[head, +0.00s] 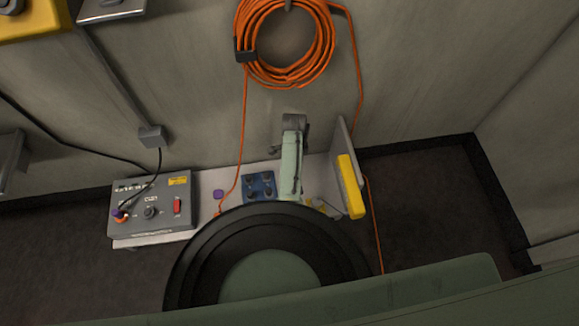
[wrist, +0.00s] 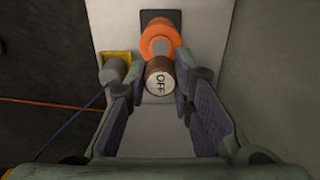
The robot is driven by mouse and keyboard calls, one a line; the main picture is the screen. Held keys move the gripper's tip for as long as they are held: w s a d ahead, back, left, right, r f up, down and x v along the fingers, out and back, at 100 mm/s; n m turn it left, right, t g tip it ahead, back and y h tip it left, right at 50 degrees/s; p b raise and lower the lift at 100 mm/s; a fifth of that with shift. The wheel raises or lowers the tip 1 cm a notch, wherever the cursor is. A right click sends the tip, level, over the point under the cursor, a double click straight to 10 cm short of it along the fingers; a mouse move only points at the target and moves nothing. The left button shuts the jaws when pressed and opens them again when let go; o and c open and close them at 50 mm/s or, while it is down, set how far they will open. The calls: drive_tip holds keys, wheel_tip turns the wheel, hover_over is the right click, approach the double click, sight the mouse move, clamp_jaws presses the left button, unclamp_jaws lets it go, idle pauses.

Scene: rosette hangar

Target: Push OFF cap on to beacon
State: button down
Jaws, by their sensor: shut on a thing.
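The OFF cap (wrist: 158,78) is a short brown cylinder with a pale end face marked "OFF", seen in the wrist view. My gripper (wrist: 165,74) is shut on it, one finger on each side. The beacon (wrist: 160,37) is orange and rounded, on a dark base just beyond the cap in the picture. The cap overlaps the beacon's lower edge in view. I cannot tell whether the two touch. In the head view I cannot make out the cap or the beacon.
In the wrist view a yellow holder (wrist: 125,57) with a grey cylinder stands left of the cap. In the head view a grey control box (head: 150,222), blue tray (head: 258,187) and upright panel with yellow block (head: 351,186) stand along the bench. An orange cable coil (head: 325,45) hangs above.

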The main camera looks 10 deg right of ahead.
drive_tip(key=shift+f, duration=2.35)
drive_tip(key=shift+p, duration=0.35)
drive_tip(key=shift+f+b, duration=0.3)
drive_tip(key=shift+f, duration=0.2)
idle(0.7)
drive_tip(key=c, duration=1.3)
unclamp_jaws()
wheel_tip(320, 180, up, 12)
drive_tip(key=shift+s, duration=0.1)
